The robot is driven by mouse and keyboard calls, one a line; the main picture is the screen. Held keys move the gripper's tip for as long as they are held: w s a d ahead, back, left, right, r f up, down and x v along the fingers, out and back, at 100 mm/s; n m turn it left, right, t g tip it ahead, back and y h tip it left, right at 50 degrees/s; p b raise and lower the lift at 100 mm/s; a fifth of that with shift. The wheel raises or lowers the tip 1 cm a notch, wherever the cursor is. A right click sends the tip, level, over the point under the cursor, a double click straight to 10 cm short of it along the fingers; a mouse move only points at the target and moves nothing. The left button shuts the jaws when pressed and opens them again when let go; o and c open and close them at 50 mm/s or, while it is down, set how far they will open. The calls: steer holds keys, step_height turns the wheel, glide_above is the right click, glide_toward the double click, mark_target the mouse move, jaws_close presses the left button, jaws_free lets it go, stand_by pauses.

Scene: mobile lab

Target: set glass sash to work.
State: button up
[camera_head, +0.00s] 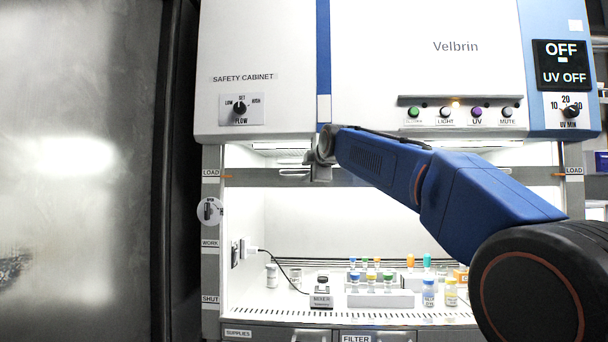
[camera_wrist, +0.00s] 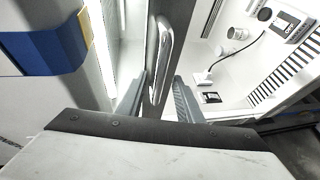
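The glass sash's grey bottom bar (camera_head: 450,178) runs across the cabinet front, level with the LOAD labels on both posts. The WORK label (camera_head: 210,243) is lower on the left post, with SHUT below it. My gripper (camera_head: 318,172) is at the bar, left of its middle. In the wrist view, the silver sash handle (camera_wrist: 164,50) on the grey bar lies between the two spread fingers of my gripper (camera_wrist: 160,76). Gaps show beside both fingers, so it looks open around the handle. Contact cannot be told.
Inside the cabinet, a mixer (camera_head: 321,300), a rack (camera_head: 380,298) with vials, and bottles (camera_head: 429,292) stand on the work surface below the sash. A control panel (camera_head: 462,112) is above. A dark metal door (camera_head: 80,170) stands at the left.

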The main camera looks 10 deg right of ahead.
mark_target(305, 172)
steer(key=shift+x, duration=1.85)
jaws_close()
